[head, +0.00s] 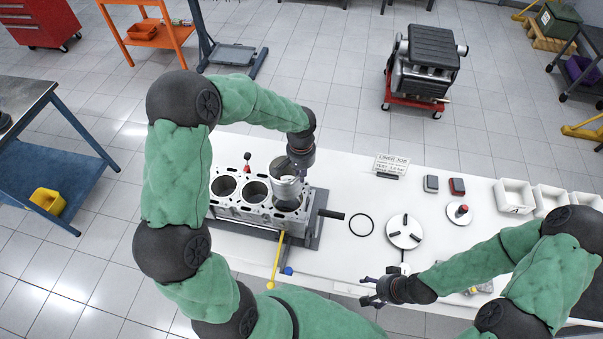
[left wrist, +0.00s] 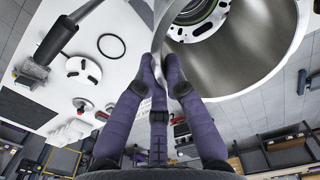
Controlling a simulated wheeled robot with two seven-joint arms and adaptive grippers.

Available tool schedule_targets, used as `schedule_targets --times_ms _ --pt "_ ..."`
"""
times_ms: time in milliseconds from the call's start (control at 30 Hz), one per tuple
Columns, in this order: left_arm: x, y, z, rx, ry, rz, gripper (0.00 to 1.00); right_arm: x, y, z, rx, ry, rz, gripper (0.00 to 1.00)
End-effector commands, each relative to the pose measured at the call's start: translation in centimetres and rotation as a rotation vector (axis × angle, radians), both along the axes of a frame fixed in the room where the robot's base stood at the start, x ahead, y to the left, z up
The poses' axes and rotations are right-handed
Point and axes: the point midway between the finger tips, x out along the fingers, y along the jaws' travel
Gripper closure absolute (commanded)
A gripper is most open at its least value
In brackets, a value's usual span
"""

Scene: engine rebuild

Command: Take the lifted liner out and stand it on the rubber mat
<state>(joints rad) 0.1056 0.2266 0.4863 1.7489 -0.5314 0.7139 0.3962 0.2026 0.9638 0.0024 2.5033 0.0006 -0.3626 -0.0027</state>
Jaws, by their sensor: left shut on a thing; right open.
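My left gripper (head: 299,165) is shut on the liner (head: 287,188), a bare metal cylinder at the right end of the engine block (head: 240,205). In the left wrist view, my left fingertips (left wrist: 161,66) pinch the wall of the liner (left wrist: 245,62) at its edge. A bore shows beyond the liner's opening. I cannot tell whether its lower end is clear of the block. A dark flat sheet (head: 317,205) lies under the block; I cannot tell whether it is the rubber mat. My right gripper (head: 373,290) is open and empty near the table's front edge.
A black-handled bar (head: 330,214), a black ring (head: 361,225) and a slotted round plate (head: 404,232) lie right of the block on the white table. A yellow-handled tool (head: 277,261) stands at its front. White bins (head: 514,196) line the far right.

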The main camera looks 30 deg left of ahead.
Motion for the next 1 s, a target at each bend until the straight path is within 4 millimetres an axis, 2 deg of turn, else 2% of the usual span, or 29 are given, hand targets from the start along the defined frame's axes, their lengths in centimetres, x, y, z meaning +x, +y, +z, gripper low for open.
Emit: schedule_targets --times_ms 1000 --pt "0.1 0.0 4.2 0.0 -0.002 0.0 1.0 0.0 0.0 2.4 0.0 0.0 0.0 0.31"
